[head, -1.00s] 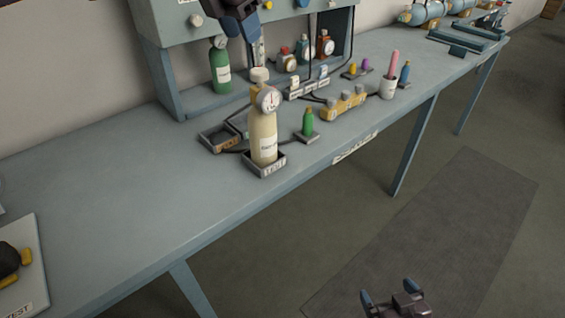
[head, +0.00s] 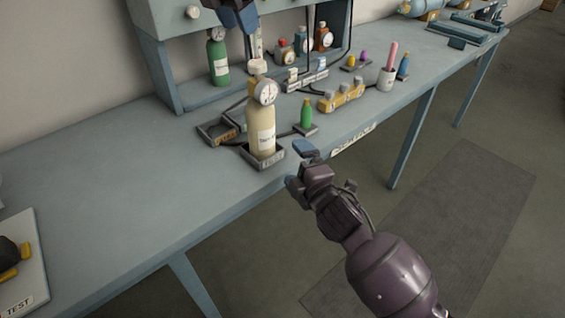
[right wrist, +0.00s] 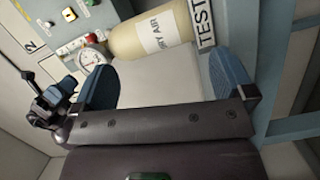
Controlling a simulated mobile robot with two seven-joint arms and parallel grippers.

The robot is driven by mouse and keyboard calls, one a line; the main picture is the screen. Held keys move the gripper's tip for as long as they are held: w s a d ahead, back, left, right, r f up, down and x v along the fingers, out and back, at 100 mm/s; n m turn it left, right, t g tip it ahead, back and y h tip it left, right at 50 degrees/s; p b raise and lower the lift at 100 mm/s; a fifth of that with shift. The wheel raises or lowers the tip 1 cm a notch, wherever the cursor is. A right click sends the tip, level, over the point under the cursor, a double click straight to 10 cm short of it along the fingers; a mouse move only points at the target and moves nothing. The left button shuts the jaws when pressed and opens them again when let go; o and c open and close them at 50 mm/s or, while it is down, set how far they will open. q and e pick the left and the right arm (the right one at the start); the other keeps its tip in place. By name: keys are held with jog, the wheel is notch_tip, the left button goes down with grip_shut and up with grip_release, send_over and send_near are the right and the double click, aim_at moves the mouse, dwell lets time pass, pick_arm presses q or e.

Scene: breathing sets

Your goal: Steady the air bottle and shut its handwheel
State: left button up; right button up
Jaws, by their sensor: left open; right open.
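The cream air bottle (head: 262,128) stands upright in a dark holder (head: 270,159) labelled TEST near the bench's front edge. Its pale handwheel (head: 258,67) is on top, above a round gauge (head: 265,92). In the right wrist view the bottle (right wrist: 150,36) lies across the top, its label reading "DRY AIR". My right gripper (head: 300,168) is open and empty at the bench's front edge, right of the bottle and apart from it; its blue fingers show in the wrist view (right wrist: 165,85). My left gripper (head: 237,14) is open, above the bottle, partly cut off by the picture's top edge.
A small green bottle (head: 306,113) and a yellow manifold (head: 342,95) stand right of the air bottle. A tray (head: 214,133) is at its left. A green cylinder (head: 218,60) stands behind. The bench's left stretch (head: 110,180) is clear.

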aim_at(268, 144)
jog(key=w+a+n, duration=0.2)
jog(key=w+n, duration=0.1)
jog(key=n, duration=0.3)
jog(key=w+a+n, duration=0.3)
jog(key=w+n, duration=0.1)
jog(key=n, duration=0.3)
jog(key=w+a+n, duration=0.2)
jog(key=w+n, duration=0.2)
jog(key=n, duration=0.3)
jog(key=shift+w+a+f, duration=0.2)
jog(key=shift+w+f, duration=0.05)
jog(key=shift+f, duration=0.1)
